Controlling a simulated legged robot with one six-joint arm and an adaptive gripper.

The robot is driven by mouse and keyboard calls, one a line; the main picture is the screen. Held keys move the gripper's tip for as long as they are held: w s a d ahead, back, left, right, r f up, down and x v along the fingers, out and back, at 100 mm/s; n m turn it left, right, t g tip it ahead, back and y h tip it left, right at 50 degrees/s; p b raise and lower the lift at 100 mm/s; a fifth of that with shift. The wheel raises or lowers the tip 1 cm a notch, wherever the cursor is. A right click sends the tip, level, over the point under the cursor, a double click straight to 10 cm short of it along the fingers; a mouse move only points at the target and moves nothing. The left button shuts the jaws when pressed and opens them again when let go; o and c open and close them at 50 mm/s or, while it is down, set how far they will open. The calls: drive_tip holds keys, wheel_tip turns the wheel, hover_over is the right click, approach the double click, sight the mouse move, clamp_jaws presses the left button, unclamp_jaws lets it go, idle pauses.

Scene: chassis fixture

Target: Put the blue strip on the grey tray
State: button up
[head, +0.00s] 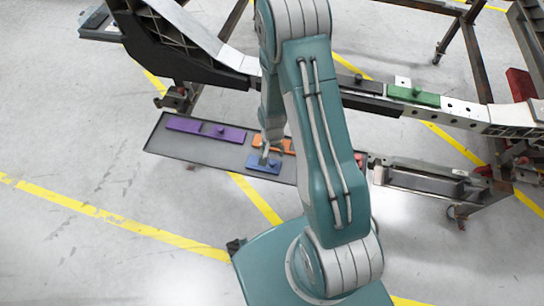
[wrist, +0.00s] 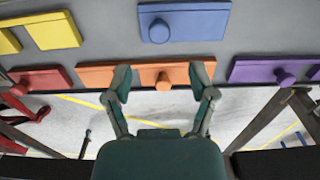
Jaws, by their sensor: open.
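The blue strip (head: 263,168) lies flat on the grey tray (head: 200,155), near the tray's front edge. In the wrist view the blue strip (wrist: 195,22), with its round knob, is at the top, beyond my fingertips. My gripper (wrist: 162,80) is open and empty. In the wrist view its fingers stand on either side of the knob of an orange strip (wrist: 143,75); I cannot tell its height above it. In the head view my gripper (head: 266,156) is over the tray, beside the blue strip, and my arm covers the tray's right part.
A purple strip (head: 205,130) lies on the tray's left. A red strip (wrist: 40,79) and a yellow strip (wrist: 53,30) also lie on the tray. Behind it runs the chassis beam (head: 460,112), carrying a green strip (head: 413,96).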

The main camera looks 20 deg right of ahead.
wheel_tip(320, 180, up, 27)
drive_tip(key=s+a+n+t, duration=0.2)
drive_tip(key=n+t, duration=0.1)
drive_tip(key=s+a+r+n+t, duration=0.2)
drive_tip(key=s+r+n, duration=0.2)
drive_tip(key=s+r, duration=1)
drive_tip(key=shift+r+t, duration=0.25)
drive_tip(key=shift+t, duration=0.05)
